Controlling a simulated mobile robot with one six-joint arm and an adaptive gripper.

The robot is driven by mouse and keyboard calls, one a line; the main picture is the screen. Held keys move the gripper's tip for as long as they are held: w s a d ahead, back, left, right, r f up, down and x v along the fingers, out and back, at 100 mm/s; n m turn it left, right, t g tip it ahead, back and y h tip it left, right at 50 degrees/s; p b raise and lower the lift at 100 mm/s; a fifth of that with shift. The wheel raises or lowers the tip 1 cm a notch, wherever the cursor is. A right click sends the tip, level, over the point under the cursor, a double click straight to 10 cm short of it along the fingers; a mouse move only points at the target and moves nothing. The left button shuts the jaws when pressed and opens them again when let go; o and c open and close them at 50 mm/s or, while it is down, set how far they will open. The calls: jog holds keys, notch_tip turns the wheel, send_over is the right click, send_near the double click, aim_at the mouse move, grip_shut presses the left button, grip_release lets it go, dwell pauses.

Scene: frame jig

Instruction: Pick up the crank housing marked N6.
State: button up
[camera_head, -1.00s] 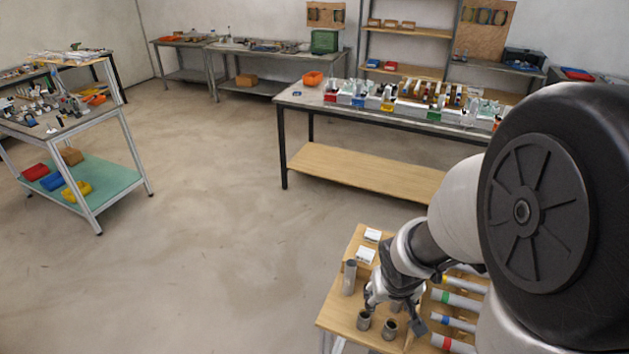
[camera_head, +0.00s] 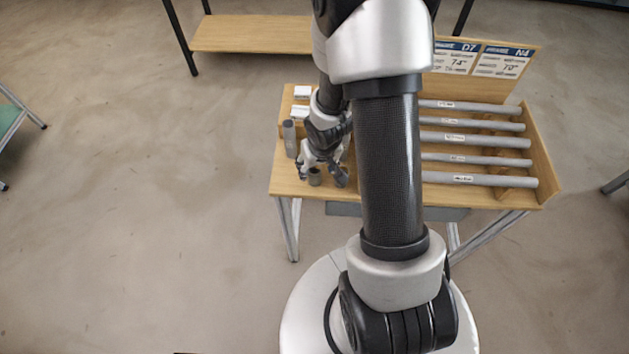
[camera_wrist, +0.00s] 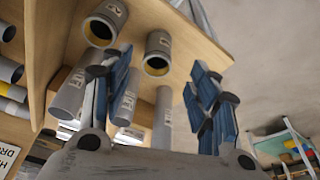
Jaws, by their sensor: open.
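My gripper (camera_head: 321,173) hangs over the front left of a wooden bench. In the wrist view my gripper (camera_wrist: 161,66) is open, its blue-padded fingers well apart. A short grey crank housing with a yellowish inner ring (camera_wrist: 157,52) shows between and beyond the fingertips, standing apart from them. A second similar housing (camera_wrist: 105,22) stands to its left, outside the fingers. Both carry a small white label that is too small to read, so I cannot tell which is N6. In the head view one housing (camera_head: 315,177) shows between the fingers; my gripper and arm hide the rest.
A taller grey cylinder (camera_head: 290,138) and white boxes (camera_head: 301,93) stand at the bench's left. Several long grey tubes (camera_head: 475,139) lie on a rack at right, with sign cards (camera_head: 456,57) behind. The floor left of the bench is clear.

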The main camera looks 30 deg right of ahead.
aim_at(315, 172)
jog(key=b+x, duration=0.4)
jog(key=x, duration=0.3)
jog(key=shift+w+d+f, duration=0.2)
jog(key=shift+r, duration=0.1)
jog(key=shift+c, duration=0.5)
jog(key=c, duration=1.1)
jog(key=shift+r, duration=0.1)
